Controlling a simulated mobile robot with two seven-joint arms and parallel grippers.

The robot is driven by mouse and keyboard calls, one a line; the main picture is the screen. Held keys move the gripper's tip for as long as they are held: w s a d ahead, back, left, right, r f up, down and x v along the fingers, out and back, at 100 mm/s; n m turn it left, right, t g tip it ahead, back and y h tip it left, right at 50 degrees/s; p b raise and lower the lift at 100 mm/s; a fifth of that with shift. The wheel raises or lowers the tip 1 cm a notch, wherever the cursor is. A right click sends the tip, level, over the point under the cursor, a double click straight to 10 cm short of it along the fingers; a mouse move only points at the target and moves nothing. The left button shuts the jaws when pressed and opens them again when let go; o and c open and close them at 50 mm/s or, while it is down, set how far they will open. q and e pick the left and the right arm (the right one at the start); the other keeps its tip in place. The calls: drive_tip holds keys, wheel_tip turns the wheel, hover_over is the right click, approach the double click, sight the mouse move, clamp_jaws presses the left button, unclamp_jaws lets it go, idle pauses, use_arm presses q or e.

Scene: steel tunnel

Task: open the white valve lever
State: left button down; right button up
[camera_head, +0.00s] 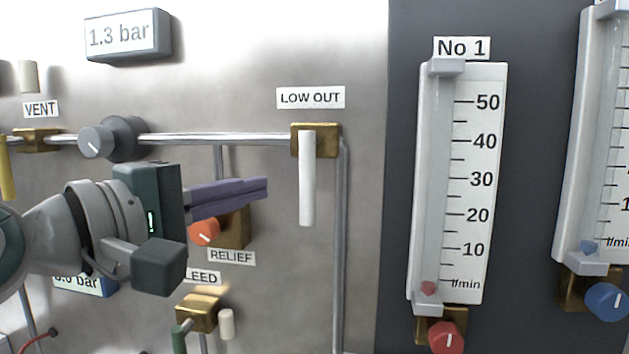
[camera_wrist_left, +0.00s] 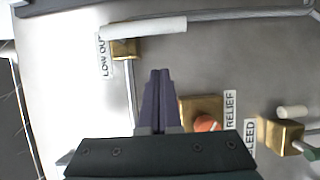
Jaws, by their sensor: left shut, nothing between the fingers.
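The white valve lever (camera_head: 307,178) hangs straight down from a brass valve body (camera_head: 328,141) under the LOW OUT label (camera_head: 310,97). In the left wrist view the white lever (camera_wrist_left: 148,27) lies across the upper part, beyond the fingertips. My left gripper (camera_head: 266,187) has purple fingers shut together with nothing between them. Its tips point right and end left of the lever, apart from it in the picture. The left gripper also shows in the left wrist view (camera_wrist_left: 160,72). My right gripper is in neither view.
An orange RELIEF knob (camera_head: 204,232) on a brass block sits just below my left fingers. A pipe (camera_head: 341,250) runs down right of the lever. A grey knob (camera_head: 97,141) is upper left. Flowmeter No 1 (camera_head: 462,180) stands on the dark panel at right.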

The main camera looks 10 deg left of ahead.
sight(309, 177)
use_arm(q)
drive_tip(key=shift+s+d+p, duration=0.25)
drive_tip(key=shift+d, duration=0.55)
drive_tip(key=shift+s+d+p, duration=0.25)
drive_tip(key=shift+d, duration=0.55)
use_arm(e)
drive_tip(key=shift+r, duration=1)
